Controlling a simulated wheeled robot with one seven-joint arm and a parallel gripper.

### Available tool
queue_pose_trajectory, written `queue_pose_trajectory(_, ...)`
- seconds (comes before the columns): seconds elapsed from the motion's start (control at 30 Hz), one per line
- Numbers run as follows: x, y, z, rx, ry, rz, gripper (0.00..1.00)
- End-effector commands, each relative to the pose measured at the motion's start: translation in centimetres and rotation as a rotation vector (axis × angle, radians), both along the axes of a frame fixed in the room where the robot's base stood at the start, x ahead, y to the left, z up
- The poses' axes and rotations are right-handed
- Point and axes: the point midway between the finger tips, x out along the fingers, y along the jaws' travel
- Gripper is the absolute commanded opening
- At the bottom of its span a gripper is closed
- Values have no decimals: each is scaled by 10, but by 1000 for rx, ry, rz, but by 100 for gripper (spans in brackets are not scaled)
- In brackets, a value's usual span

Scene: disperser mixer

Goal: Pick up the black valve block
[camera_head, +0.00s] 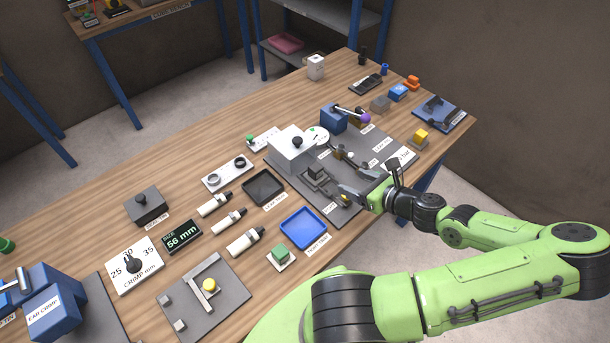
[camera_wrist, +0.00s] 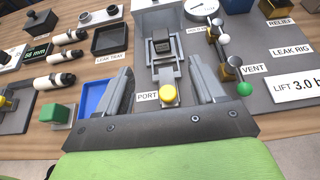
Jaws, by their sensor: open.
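A small black block (camera_head: 316,171), which looks like the valve block, sits in a grey fixture on the leak rig plate. In the wrist view the black block (camera_wrist: 160,44) is upright in that fixture, beyond the PORT label and a yellow button (camera_wrist: 168,93). My gripper (camera_head: 353,182) is over the rig plate, just right of the block in the head view. In the wrist view my gripper (camera_wrist: 163,82) has its two fingers wide apart and nothing between them. The block is ahead of the fingertips, apart from them.
A valve lever with a green ball (camera_wrist: 244,88) is close to the right finger. A blue tray (camera_head: 304,228) and black leak tray (camera_head: 264,187) lie to the left.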

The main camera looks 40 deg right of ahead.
Motion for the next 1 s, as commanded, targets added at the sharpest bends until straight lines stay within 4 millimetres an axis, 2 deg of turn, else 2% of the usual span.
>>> queue_pose_trajectory(0.1,29,3,-14,2,-3,10,68)
queue_pose_trajectory(0.3,71,4,-35,0,1,9,68)
queue_pose_trajectory(0.47,88,4,-43,-1,3,8,68)
queue_pose_trajectory(0.7,125,5,-62,0,3,10,68)
queue_pose_trajectory(0.97,130,4,-64,-2,4,8,68)
queue_pose_trajectory(1.0,130,4,-64,-2,4,8,64)
